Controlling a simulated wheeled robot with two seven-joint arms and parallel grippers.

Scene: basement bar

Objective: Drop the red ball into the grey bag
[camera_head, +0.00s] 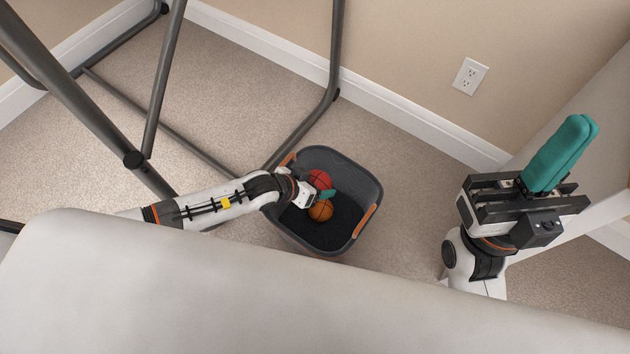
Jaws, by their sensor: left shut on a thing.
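The grey bag (372,188) is a dark, open-topped container with orange handles, standing on the carpet near the middle of the head view. The red ball (320,178) shows within its opening, toward the back. My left gripper (328,194) reaches in from the left over the opening and is shut on the red ball; its teal finger partly covers the ball's lower side. An orange ball (320,211) with dark lines shows just below that finger, inside the bag's outline. My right gripper (575,135) is at the right, away from the bag, with its teal fingers together and empty.
Grey metal tube legs (165,80) of a frame stand at the left and behind the bag. A wall with a white baseboard (410,120) and outlet (469,76) is behind. A large pale surface (250,290) fills the foreground. Carpet right of the bag is clear.

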